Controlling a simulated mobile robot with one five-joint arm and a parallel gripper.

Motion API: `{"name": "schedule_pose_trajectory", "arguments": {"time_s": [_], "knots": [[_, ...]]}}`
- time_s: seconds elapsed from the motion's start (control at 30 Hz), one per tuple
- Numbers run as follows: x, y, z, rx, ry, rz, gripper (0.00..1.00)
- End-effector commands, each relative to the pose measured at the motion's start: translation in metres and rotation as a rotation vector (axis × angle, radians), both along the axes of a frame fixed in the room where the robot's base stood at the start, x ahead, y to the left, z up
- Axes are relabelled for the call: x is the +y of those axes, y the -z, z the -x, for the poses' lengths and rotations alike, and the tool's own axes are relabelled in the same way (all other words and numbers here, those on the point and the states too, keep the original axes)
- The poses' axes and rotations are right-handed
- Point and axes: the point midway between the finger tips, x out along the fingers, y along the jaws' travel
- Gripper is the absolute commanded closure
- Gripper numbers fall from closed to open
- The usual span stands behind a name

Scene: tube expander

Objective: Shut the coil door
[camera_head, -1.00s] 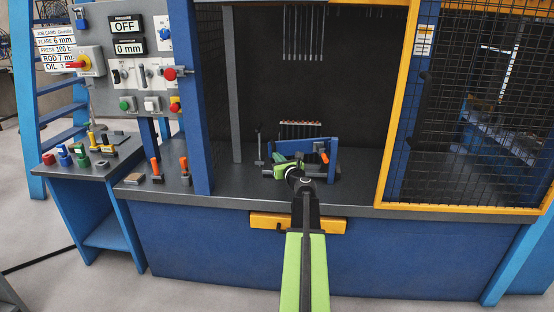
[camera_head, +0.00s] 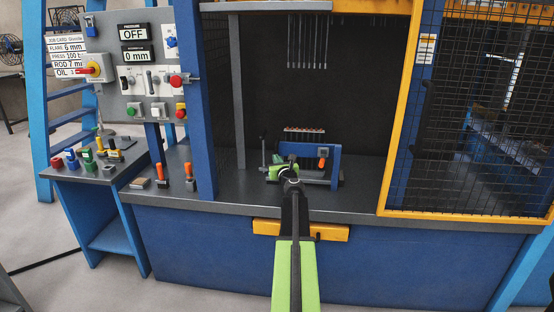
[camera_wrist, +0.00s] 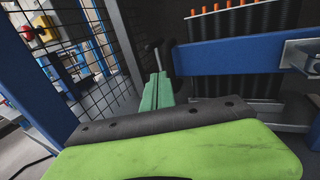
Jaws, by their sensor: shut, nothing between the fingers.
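A blue barred frame with an orange handle (camera_head: 322,163) stands on the grey bench inside the machine; its top bar (camera_head: 310,150) looks like the coil door, though no label shows. In the wrist view the blue bar (camera_wrist: 243,50) crosses in front of a black finned coil with orange tops (camera_wrist: 238,8). A metal latch or bracket (camera_wrist: 303,55) sits at its right. My gripper (camera_head: 274,171) is at the left of the frame, low over the bench. Its green fingers (camera_wrist: 156,92) are shut and empty, left of the bar; contact cannot be told.
A large yellow-framed mesh door (camera_head: 398,110) stands at the right. A blue post (camera_head: 197,100) and the control panel (camera_head: 135,70) are at the left. Rods (camera_head: 308,40) hang above. A yellow block (camera_head: 300,230) sits on the front face. A side table (camera_head: 85,172) holds small tools.

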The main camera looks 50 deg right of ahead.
Motion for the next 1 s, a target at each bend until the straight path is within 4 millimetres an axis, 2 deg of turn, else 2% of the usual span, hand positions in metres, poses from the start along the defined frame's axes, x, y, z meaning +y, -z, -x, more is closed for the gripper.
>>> {"name": "schedule_pose_trajectory", "arguments": {"time_s": [0.03,0.2,0.4,0.5,0.9,0.97,1.0], "knots": [[0.015,-0.001,0.007,0.0,-0.002,0.0,1.0],[0.053,-0.002,0.036,0.0,-0.003,0.0,1.0],[0.085,-0.002,0.062,0.0,-0.003,0.0,1.0],[0.093,-0.002,0.069,0.0,-0.004,0.0,1.0],[0.097,-0.002,0.07,0.0,-0.006,0.0,1.0],[0.102,-0.002,0.064,0.0,-0.016,0.0,1.0],[0.109,-0.002,0.054,0.0,-0.032,0.0,1.0]]}}
